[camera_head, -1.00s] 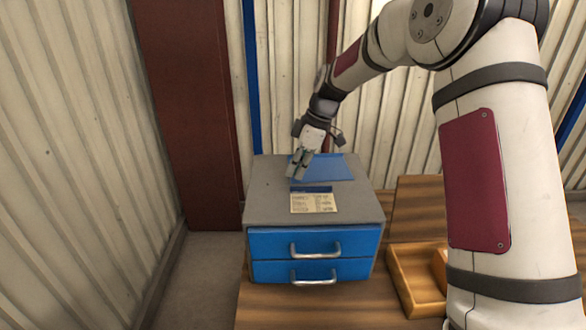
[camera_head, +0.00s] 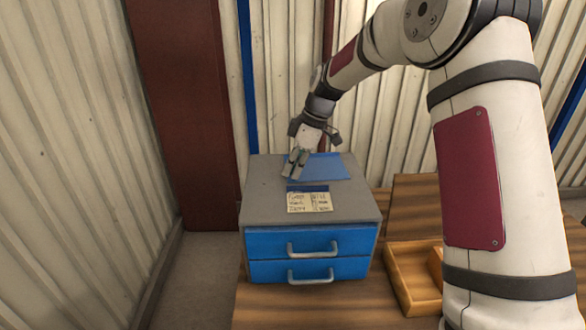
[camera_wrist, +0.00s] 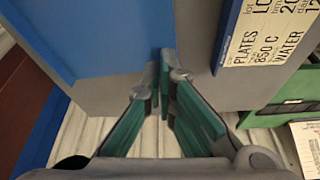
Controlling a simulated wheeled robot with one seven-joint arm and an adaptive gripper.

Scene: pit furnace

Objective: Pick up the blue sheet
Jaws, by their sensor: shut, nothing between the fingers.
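The blue sheet (camera_head: 325,167) lies flat on the grey top of the drawer cabinet (camera_head: 262,205), towards its back. In the wrist view the blue sheet (camera_wrist: 105,30) fills the upper left, beside the fingertips. My gripper (camera_head: 291,176) is at the left side of the sheet, pointing down at the cabinet top. Its green-padded fingertips (camera_wrist: 163,72) are together with nothing between them, near the sheet's edge. I cannot tell whether the tips touch the sheet or the top. The fingers hide part of the sheet's left side in the head view.
A written card (camera_head: 310,202) with a blue strip lies in front of the sheet. The cabinet has two blue drawers (camera_head: 275,243) with metal handles, both closed. A wooden tray (camera_head: 398,278) stands to its right. A corrugated wall and blue post (camera_head: 247,90) rise behind.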

